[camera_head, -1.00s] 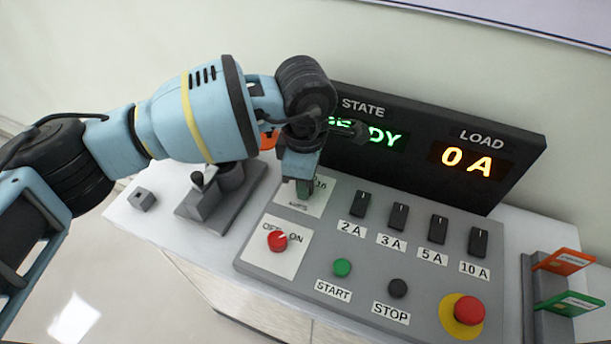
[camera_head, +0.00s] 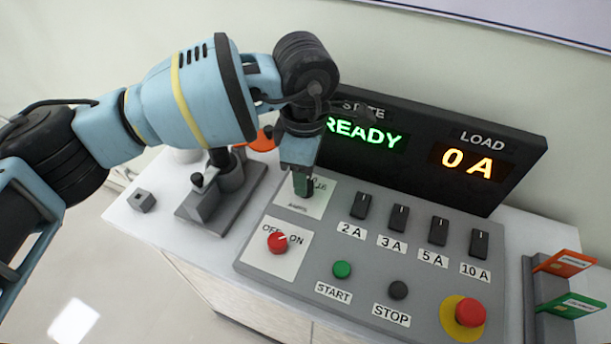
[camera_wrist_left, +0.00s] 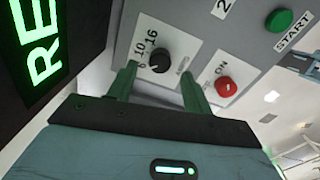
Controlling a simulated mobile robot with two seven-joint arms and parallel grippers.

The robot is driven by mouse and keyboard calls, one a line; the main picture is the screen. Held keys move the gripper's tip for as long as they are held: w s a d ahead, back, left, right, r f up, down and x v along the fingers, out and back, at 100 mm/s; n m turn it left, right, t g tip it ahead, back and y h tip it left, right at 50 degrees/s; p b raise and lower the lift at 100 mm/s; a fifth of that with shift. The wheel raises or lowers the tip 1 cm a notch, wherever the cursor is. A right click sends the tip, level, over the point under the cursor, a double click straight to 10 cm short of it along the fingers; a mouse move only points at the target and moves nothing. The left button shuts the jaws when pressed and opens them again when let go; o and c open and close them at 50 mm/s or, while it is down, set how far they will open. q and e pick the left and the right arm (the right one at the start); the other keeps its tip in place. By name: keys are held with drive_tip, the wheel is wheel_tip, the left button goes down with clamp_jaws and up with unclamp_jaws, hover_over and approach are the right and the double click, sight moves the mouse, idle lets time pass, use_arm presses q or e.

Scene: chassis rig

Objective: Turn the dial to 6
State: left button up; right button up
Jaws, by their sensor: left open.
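The dial is a black round knob (camera_wrist_left: 161,60) on a white plate (camera_wrist_left: 150,42) marked 6, 10, 16 and AMPS, seen in the left wrist view. In the head view the plate (camera_head: 318,206) shows at the panel's upper left, with the knob hidden behind my gripper. My left gripper (camera_head: 303,190) points down over the plate. In the left wrist view its two green fingers (camera_wrist_left: 160,88) are apart, with the knob in line between and just beyond their tips. I cannot tell whether they touch it. My right gripper is not in view.
The red OFF/ON knob (camera_head: 278,242) sits just below the dial plate. Several black switches (camera_head: 400,217) stand to its right. START (camera_head: 342,269), STOP (camera_head: 398,289) and a red emergency button (camera_head: 468,311) lie along the front. A black display (camera_head: 440,150) rises behind, reading READY and 0 A.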

use_arm(q)
drive_tip(key=shift+s+r, duration=0.1)
drive_tip(key=shift+r, duration=2.15)
drive_tip(key=shift+s+f, duration=0.1)
